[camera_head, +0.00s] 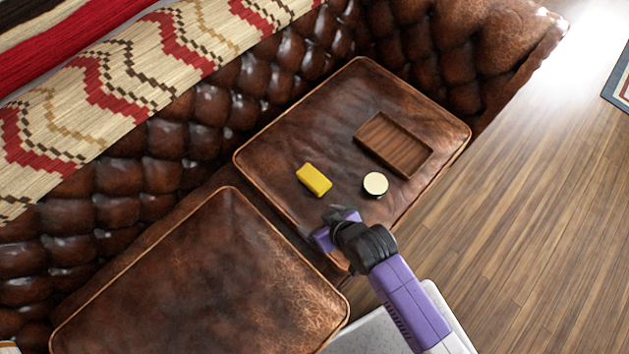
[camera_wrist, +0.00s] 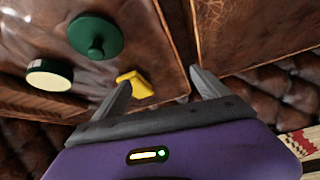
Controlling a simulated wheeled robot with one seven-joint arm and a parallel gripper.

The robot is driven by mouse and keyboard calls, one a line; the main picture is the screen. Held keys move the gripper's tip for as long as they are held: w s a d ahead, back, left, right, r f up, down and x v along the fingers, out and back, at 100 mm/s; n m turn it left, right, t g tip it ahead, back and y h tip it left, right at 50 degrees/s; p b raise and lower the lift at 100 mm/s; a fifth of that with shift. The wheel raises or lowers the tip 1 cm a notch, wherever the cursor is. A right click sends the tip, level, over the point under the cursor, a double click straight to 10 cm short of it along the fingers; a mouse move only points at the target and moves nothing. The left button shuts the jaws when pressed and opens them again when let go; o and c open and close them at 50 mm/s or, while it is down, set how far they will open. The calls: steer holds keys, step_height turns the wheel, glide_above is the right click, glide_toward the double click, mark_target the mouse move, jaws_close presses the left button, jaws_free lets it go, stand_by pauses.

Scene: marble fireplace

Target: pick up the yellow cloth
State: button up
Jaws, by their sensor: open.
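The yellow cloth (camera_head: 314,180) is a small folded, block-like piece lying on the right brown leather seat cushion (camera_head: 290,130). In the wrist view, the cloth (camera_wrist: 141,84) shows beyond my fingers, close to the left fingertip and partly overlapped by it. My gripper (camera_head: 335,214) is at the front part of the cushion, below and a little right of the cloth in the head view. In the wrist view, my gripper (camera_wrist: 160,78) has its two fingers spread wide with nothing held between them. I cannot tell if a finger touches the cloth.
A round cream-topped tin (camera_head: 375,184) sits right of the cloth, with a wooden tray (camera_head: 405,150) behind it. A green knobbed lid-like object (camera_wrist: 95,36) shows in the wrist view. The tufted sofa back (camera_head: 215,110) rises behind. Wooden floor (camera_head: 510,190) lies right.

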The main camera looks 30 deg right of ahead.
mark_target(313, 177)
steer(key=w+f+g, duration=0.1)
steer(key=w, duration=0.2)
steer(key=w+f+n+g+b, duration=0.1)
steer(key=w, duration=0.2)
steer(key=w+d+f+g+b, duration=0.1)
steer(key=w, duration=0.2)
steer(key=shift+w+f, duration=0.25)
steer(key=shift+w, duration=0.15)
steer(key=w+d+r+g+b, duration=0.1)
steer(key=w+d+r+g, duration=0.1)
steer(key=w, duration=0.1)
steer(key=w+d+r+n+g+h+b, duration=0.1)
steer(key=w, duration=0.1)
steer(key=shift+w+d+g+b, duration=0.1)
steer(key=shift+d+g+b, duration=0.2)
steer(key=shift+d, duration=0.05)
steer(key=shift+d+r, duration=0.15)
steer(key=shift+d, duration=0.05)
steer(key=shift+d+f+b, duration=0.15)
steer(key=shift+f+b, duration=0.5)
steer(key=shift+f, duration=1.25)
steer(key=shift+d+f+b, duration=0.15)
steer(key=shift+f+b, duration=0.5)
steer(key=shift+f, duration=1.25)
steer(key=shift+c, duration=0.5)
steer(key=c, duration=1.4)
steer(key=shift+o, duration=0.2)
steer(key=shift+r, duration=0.1)
